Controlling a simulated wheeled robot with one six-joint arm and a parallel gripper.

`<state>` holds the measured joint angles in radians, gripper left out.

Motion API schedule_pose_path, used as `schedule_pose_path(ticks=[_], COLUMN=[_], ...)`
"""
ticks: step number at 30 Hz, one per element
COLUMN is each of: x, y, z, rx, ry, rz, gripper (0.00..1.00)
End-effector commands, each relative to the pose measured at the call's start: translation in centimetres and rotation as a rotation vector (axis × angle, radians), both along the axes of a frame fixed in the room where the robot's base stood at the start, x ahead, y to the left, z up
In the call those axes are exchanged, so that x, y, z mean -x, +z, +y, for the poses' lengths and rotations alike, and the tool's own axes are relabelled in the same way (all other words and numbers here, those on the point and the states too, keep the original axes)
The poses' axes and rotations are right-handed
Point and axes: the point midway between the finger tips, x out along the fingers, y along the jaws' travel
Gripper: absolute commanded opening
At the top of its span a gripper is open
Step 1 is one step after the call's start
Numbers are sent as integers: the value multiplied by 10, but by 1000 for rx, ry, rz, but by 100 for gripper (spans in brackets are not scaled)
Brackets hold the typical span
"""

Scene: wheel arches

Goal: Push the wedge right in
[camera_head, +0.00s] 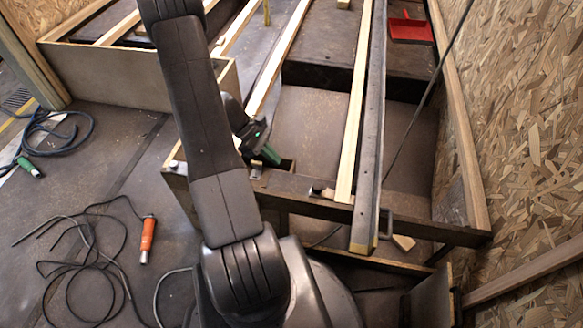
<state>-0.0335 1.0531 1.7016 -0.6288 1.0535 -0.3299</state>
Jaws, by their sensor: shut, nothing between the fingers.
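My gripper (268,155), dark with green parts, shows just right of my arm, above a dark wooden crosspiece (300,192). Its fingers look shut and empty; my arm hides part of it. A small pale wooden piece with a dark end (322,191) sits at the crosspiece, right of my gripper and apart from it, close to the pale rail's near end. A second pale, wedge-like block (403,242) lies lower right, beside the dark beam's near end. I cannot tell which of the two is the wedge, nor how deep either sits.
A long pale rail (355,110) and a dark beam (371,130) run away from me across the frame. A chipboard wall (530,140) bounds the right. A red dustpan (410,28) lies far back. Cables (85,250) and an orange-handled tool (147,238) lie on the left floor.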

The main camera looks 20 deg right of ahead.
Motion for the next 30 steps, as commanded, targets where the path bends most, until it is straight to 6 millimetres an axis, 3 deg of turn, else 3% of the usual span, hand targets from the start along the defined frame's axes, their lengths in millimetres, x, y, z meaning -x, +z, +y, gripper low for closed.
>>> schedule_pose_path(ticks=[14,21,30], x=[44,63,68], y=[-73,-70,-69], z=[-50,-74,-79], rx=[-1,1,0], ry=[-7,-6,-4], rz=[1,-2,-2], gripper=[0,0,0])
